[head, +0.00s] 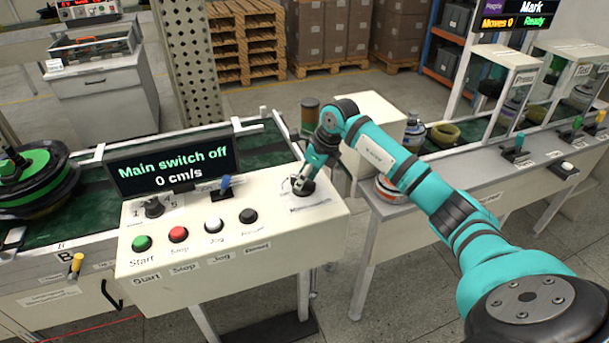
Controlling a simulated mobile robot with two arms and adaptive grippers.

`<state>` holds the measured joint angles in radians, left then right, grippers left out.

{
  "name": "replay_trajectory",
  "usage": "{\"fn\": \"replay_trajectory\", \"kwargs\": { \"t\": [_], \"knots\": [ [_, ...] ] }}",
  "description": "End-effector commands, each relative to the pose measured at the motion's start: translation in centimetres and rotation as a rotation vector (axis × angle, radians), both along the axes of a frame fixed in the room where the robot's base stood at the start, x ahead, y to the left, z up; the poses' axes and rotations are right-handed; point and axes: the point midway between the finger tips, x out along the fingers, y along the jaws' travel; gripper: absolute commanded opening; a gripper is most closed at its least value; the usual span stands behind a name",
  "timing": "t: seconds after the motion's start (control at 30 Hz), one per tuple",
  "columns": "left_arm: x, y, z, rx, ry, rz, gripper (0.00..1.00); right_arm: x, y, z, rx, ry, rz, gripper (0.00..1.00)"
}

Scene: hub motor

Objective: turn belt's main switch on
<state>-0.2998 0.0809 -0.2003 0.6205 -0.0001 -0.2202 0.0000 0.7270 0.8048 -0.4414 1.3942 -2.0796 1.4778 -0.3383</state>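The control box (240,265) has a screen (172,163) that reads "Main switch off" and "0 cm/s". The main switch (303,189) is a dark round knob at the box's right end, with a label below it. My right gripper (303,181) reaches down from the right with its fingertips at this knob. The fingers cover part of the knob, and I cannot tell whether they grip it. My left gripper is out of view.
A green start button (142,243), red stop button (178,234), white jog button (214,225) and black button (248,216) line the box. A blue-handled lever (224,185) and black dial (153,208) sit behind. A second bench (480,190) stands right.

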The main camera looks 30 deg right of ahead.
Motion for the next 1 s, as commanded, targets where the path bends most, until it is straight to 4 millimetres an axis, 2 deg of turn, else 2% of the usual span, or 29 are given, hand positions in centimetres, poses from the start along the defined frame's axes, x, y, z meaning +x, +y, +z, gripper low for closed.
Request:
{"fn": "replay_trajectory", "kwargs": {
  "t": [0.33, 0.63, 1.0],
  "knots": [
    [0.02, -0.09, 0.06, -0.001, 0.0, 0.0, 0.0, 0.12, 0.11, -0.46, 0.0, 0.0, 0.001, 0.4],
    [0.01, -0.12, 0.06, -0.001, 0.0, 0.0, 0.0, 0.11, 0.09, -0.42, 0.0, 0.0, 0.0, 0.01],
    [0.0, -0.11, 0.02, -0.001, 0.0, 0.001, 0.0, 0.1, 0.08, -0.39, -0.001, 0.0, -0.024, 0.0]
  ]
}}
